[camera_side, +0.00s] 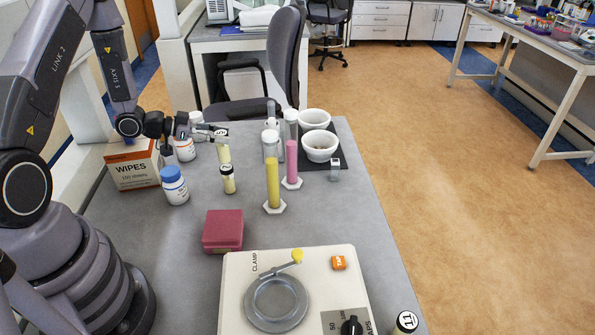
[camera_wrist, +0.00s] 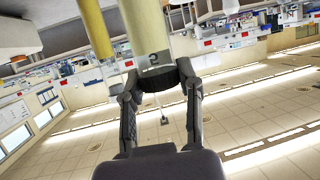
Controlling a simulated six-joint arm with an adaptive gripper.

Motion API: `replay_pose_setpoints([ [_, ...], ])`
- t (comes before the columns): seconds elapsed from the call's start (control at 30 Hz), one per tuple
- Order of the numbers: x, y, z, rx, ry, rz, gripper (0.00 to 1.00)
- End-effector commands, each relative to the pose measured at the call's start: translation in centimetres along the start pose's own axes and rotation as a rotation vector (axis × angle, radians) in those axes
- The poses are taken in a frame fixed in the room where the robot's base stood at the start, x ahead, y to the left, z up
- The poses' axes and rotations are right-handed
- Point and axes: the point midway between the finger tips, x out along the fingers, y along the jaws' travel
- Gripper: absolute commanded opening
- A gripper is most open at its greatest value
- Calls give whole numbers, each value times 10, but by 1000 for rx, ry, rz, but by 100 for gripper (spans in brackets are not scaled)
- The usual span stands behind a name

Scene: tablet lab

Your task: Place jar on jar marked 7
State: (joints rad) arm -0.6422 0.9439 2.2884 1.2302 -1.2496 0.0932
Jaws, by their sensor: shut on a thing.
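My gripper (camera_side: 216,132) is shut on a jar with a pale yellow body (camera_side: 224,154) and a dark, numbered cap. I cannot tell whether the two jars touch.
A yellow cylinder (camera_side: 272,183) and a pink cylinder (camera_side: 291,162) stand to the right. White bowls (camera_side: 320,148) are behind them. A blue-capped bottle (camera_side: 175,188) and a wipes box (camera_side: 131,172) stand left. A red box (camera_side: 223,231) lies in front.

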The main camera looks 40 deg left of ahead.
Motion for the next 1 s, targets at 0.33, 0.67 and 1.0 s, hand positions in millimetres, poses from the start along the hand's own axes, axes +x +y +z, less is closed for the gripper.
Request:
replay_pose_setpoints([
  [0.33, 6, 0, 17, 1, 1, 0, 0],
  [0.67, 7, 0, 20, 1, 1, 0, 52],
  [1.0, 7, 0, 20, 0, 1, 0, 61],
])
